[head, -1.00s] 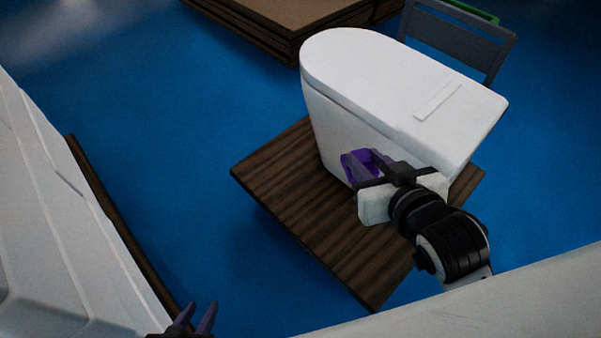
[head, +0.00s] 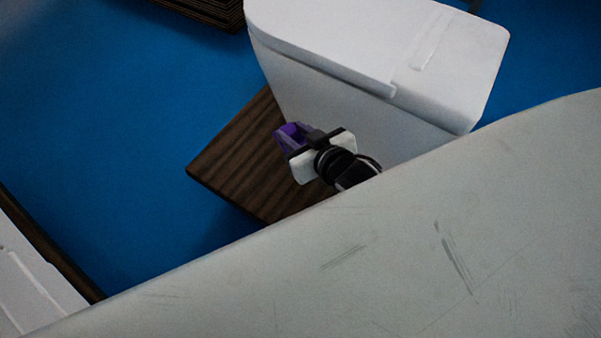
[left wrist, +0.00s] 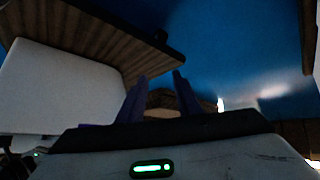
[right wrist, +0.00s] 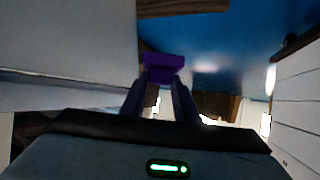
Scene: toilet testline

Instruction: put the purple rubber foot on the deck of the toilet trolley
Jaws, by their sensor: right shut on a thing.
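The purple rubber foot (head: 290,136) is held between the fingers of my right gripper (head: 297,141), beside the white toilet (head: 350,95). In the right wrist view the foot (right wrist: 163,66) sits at the tips of the right gripper's fingers (right wrist: 160,85). The dark wooden deck of the toilet trolley (head: 232,170) shows below and left of the foot, which appears above it; the exact gap cannot be told. Much of the deck is hidden. My left gripper (left wrist: 157,95) is out of the head view; its fingers stand apart with nothing between them in the left wrist view.
The toilet covers much of the deck. A second dark wooden edge (head: 50,243) with white panels beside it lies at the left. A stack of brown boards (head: 205,12) is at the top. Blue floor (head: 120,130) is clear between them.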

